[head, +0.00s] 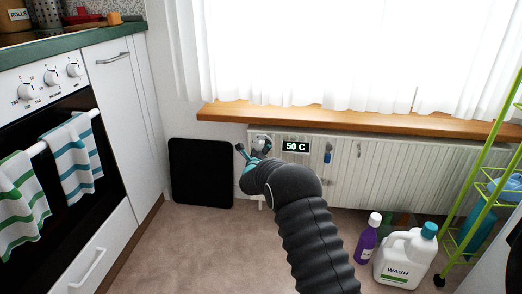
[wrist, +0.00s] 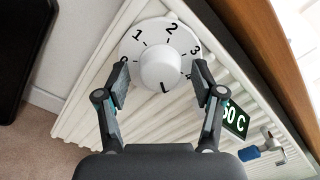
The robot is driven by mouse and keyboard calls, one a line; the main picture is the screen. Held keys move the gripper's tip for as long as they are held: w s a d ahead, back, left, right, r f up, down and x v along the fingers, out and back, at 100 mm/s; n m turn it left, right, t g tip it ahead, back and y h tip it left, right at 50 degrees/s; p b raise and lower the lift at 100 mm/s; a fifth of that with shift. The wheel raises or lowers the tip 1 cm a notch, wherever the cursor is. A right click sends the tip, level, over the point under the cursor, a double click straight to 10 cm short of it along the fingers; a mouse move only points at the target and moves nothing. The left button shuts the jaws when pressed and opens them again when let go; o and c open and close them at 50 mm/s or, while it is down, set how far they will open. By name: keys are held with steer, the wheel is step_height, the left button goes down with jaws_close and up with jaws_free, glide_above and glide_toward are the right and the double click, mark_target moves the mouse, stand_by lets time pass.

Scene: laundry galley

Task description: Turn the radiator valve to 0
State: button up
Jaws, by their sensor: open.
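The radiator valve is a white round knob (wrist: 159,68) on a white dial plate (wrist: 135,45), seen from the front in the wrist view. A dark mark on the knob points to the bottom of the picture, away from these numbers. My gripper (wrist: 161,82) is open, with one finger on each side of the knob; I cannot tell whether they touch it. In the head view my gripper (head: 253,150) is at the radiator's left end, partly covering the valve (head: 261,138).
The white radiator (head: 375,175) carries a "50 C" display (head: 296,146) and a blue-handled fitting (head: 328,153). A wooden sill (head: 350,118) runs above it. A black panel (head: 200,172) leans left. A purple bottle (head: 367,243), WASH jug (head: 402,260) and green rack (head: 475,190) stand right.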

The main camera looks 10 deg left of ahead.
steer(key=c, duration=1.1)
